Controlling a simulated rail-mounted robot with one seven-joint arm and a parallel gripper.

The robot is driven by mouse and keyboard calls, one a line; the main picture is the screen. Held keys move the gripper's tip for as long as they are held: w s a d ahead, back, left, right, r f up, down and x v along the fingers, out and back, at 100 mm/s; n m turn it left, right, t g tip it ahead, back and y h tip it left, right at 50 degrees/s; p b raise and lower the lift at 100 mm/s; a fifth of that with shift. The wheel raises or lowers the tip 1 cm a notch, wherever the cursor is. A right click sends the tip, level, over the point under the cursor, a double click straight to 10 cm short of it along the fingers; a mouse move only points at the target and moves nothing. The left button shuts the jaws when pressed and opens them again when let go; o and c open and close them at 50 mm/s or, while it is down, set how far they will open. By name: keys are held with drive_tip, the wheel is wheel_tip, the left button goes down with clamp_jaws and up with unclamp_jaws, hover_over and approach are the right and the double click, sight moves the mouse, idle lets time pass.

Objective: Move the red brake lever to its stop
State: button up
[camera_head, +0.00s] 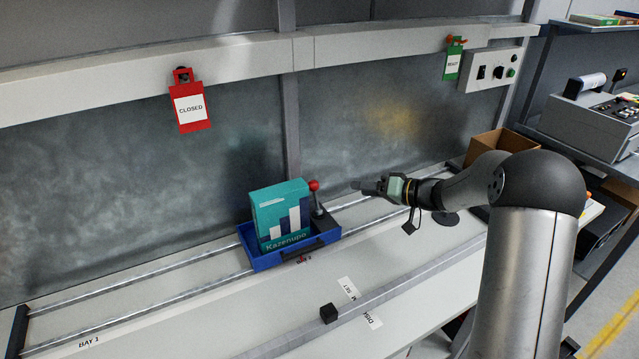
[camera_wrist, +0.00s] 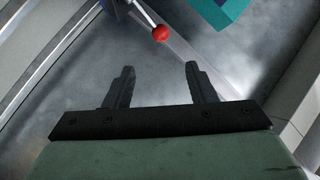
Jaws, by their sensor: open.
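The brake lever has a red ball knob (camera_head: 314,185) on a thin metal rod above a dark base, at the right end of a blue tray-like carriage (camera_head: 262,262). The rod stands roughly upright, slightly tilted. In the wrist view the red knob (camera_wrist: 160,33) shows beyond the fingertips, between them in the picture, with its rod running to the upper left. My gripper (camera_head: 360,186) is to the right of the knob in the head view, apart from it. In the wrist view its two fingers (camera_wrist: 158,78) are spread and empty.
A teal "Kazenupo" box (camera_head: 282,214) stands in the carriage, left of the lever. The carriage sits on two rails (camera_head: 150,273) along the bench. A small black block (camera_head: 328,313) lies in front. A cardboard box (camera_head: 492,146) stands behind my arm. A red CLOSED tag (camera_head: 190,108) hangs above.

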sight(318, 186)
drive_tip(key=p+x, duration=0.4)
drive_tip(key=x, duration=1.2)
drive_tip(key=shift+a+f, duration=0.15)
drive_tip(key=shift+a, duration=0.15)
drive_tip(key=c, duration=0.9)
